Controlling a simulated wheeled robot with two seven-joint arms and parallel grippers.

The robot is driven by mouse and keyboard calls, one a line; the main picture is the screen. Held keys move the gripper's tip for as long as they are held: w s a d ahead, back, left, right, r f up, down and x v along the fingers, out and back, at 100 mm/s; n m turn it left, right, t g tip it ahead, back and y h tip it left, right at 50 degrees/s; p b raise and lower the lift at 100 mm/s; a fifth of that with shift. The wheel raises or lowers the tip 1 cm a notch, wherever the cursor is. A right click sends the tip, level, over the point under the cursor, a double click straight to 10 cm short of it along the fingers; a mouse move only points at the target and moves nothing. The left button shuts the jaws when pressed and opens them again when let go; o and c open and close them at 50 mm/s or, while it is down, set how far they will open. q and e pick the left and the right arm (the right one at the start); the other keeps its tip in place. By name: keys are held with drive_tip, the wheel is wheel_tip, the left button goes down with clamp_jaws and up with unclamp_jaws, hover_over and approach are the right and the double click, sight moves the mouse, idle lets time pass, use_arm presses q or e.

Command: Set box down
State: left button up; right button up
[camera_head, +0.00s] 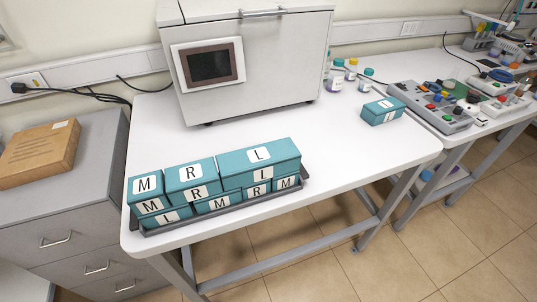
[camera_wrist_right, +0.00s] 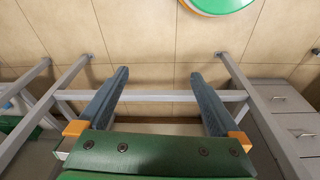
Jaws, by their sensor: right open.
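Several teal boxes lettered M, R and L stand stacked in two layers in a dark tray (camera_head: 224,210) at the front left of the white table. The top layer holds an M box (camera_head: 146,186), an R box (camera_head: 191,174) and a large L box (camera_head: 260,155). A single teal box (camera_head: 383,111) sits apart on the table's right side, its label hard to read. My right gripper (camera_wrist_right: 161,84) shows in the right wrist view with its two fingers wide apart and nothing between them. It faces the floor and table legs. Neither gripper shows in the head view.
A white machine (camera_head: 250,62) with a dark screen stands at the back of the table. Small bottles (camera_head: 350,70) stand beside it. The table's middle is clear.

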drive_tip(key=s+d+f+g, duration=0.1)
drive_tip(key=s+d+f, duration=0.1)
drive_tip(key=s+f, duration=0.7)
drive_tip(key=shift+s, duration=1.25)
